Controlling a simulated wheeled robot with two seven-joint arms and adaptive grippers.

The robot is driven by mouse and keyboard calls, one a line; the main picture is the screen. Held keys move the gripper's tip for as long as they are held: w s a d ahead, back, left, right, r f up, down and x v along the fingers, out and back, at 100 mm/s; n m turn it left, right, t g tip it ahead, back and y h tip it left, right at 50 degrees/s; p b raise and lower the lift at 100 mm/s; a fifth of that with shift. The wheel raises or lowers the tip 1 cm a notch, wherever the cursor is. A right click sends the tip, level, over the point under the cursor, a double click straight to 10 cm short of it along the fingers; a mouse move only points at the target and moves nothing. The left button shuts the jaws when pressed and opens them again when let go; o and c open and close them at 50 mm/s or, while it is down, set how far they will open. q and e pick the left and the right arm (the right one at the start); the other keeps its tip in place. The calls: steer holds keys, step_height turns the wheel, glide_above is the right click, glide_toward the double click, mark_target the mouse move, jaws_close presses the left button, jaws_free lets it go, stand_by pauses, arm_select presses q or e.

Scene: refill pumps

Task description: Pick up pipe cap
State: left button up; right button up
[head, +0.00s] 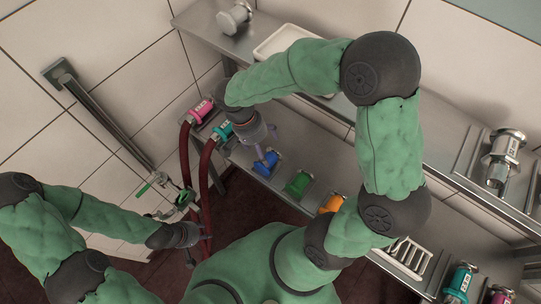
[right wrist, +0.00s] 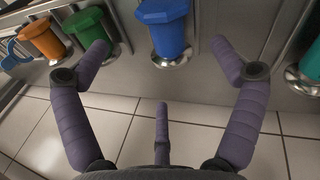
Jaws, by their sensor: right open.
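A blue pipe cap (head: 266,162) sits at the lower shelf of the metal bench, in front of my right gripper (head: 262,142). In the right wrist view this blue cap (right wrist: 164,25) is upright at the top middle. My right gripper (right wrist: 162,60) is open and empty there, its purple fingers spread to either side of the cap and apart from it. A green cap (head: 297,184) and an orange cap (head: 332,204) stand in line beside it. My left gripper (head: 194,241) hangs low at the left, near the dark red hoses; its finger opening is unclear.
A pink coupling (head: 201,111) and a teal coupling (head: 222,132) carry dark red hoses (head: 206,190). A white tray (head: 283,42) and metal fittings (head: 505,150) stand on the upper shelf. A valve with a green handle (head: 158,180) is at the left.

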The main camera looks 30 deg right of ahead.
mark_target(269, 160)
steer(key=shift+x, duration=1.1)
steer(key=b+x, duration=0.1)
steer(key=x, duration=0.4)
steer(key=shift+d+b, duration=0.1)
steer(key=shift+b, duration=0.3)
steer(key=c, duration=1.8)
